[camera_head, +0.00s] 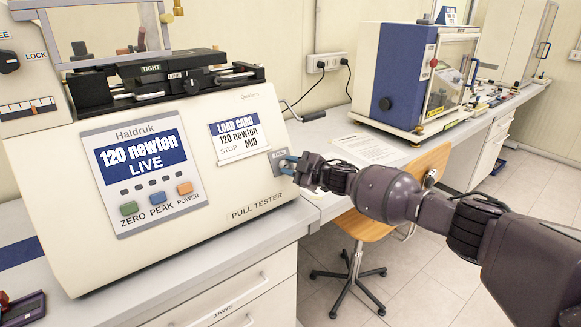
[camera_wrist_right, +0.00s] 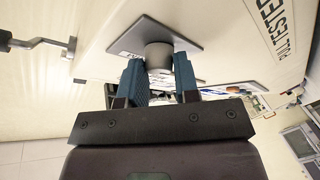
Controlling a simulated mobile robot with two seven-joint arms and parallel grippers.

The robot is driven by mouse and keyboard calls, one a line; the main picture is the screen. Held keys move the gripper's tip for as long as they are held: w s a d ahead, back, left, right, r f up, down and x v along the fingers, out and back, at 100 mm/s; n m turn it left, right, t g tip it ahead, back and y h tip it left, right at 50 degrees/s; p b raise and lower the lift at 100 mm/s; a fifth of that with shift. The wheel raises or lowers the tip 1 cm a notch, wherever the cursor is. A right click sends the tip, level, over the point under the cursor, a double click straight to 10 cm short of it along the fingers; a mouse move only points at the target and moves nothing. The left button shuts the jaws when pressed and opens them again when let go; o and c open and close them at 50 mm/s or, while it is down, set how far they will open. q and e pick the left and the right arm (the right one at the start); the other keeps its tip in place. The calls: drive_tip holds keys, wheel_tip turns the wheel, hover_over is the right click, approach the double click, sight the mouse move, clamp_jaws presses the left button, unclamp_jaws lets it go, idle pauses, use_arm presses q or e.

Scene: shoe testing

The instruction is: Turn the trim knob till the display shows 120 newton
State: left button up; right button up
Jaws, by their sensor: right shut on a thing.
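The pull tester (camera_head: 48,178) is a cream machine standing on the bench. Its blue display (camera_head: 142,160) reads "120 newton LIVE". The load card (camera_head: 238,138) on its front reads "120 newton", "STOP" and "MID". The trim knob sits at the right end of the front, mostly hidden by my gripper in the head view. In the right wrist view the grey round knob (camera_wrist_right: 158,55) stands out from a dark square plate. My right gripper (camera_head: 289,165) is shut on the knob, with its blue fingers on either side of it. My left gripper is not in view.
ZERO, PEAK and POWER buttons (camera_head: 158,198) lie below the display. A wooden swivel chair (camera_head: 380,220) stands under my right arm. A blue and white enclosed machine (camera_head: 398,80) and paper sheets (camera_head: 365,148) are on the bench behind.

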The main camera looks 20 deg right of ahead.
drive_tip(key=shift+d, duration=0.1)
drive_tip(key=o, duration=0.9)
drive_tip(key=shift+s, duration=0.1)
drive_tip(key=v, duration=1)
drive_tip(key=shift+s+d+r+p, duration=0.1)
drive_tip(key=shift+s+d+p, duration=0.1)
drive_tip(key=shift+p, duration=0.2)
